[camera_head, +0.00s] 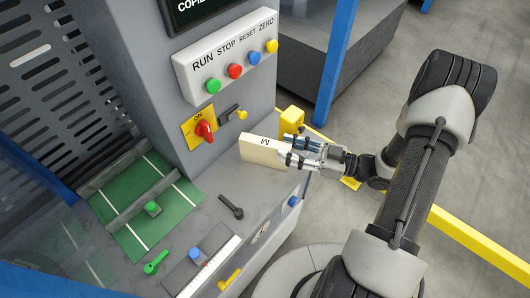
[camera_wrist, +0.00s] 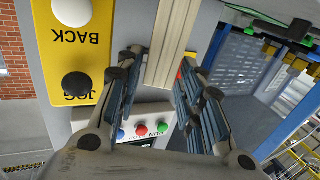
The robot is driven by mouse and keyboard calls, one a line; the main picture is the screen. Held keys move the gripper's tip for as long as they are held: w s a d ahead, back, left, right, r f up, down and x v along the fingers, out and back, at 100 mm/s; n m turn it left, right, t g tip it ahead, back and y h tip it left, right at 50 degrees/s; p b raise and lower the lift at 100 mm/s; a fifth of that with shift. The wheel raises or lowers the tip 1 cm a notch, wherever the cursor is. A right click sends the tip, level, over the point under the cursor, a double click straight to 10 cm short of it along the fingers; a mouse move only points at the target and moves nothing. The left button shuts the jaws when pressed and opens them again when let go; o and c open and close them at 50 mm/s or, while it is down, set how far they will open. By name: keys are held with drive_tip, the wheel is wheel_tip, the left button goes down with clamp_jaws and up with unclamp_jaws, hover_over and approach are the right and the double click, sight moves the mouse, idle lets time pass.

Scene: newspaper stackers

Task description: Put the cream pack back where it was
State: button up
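The cream pack (camera_head: 263,152) is a flat, pale block with a black letter M on its face. It is upright at the right edge of the grey machine ledge; I cannot tell whether its bottom edge touches the ledge.
A yellow button box (camera_head: 291,119) is close behind the pack; its BACK and JOG buttons show in the wrist view (camera_wrist: 75,50). A red switch (camera_head: 204,130) and a black lever (camera_head: 231,207) are to the left. A green tray area (camera_head: 130,190) with dividers lies further left.

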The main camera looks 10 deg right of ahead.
sight(273, 144)
drive_tip(key=b+x, duration=0.1)
drive_tip(key=x, duration=0.4)
drive_tip(key=shift+a+r, duration=0.1)
drive_tip(key=shift+r, duration=0.05)
clamp_jaws()
idle(0.4)
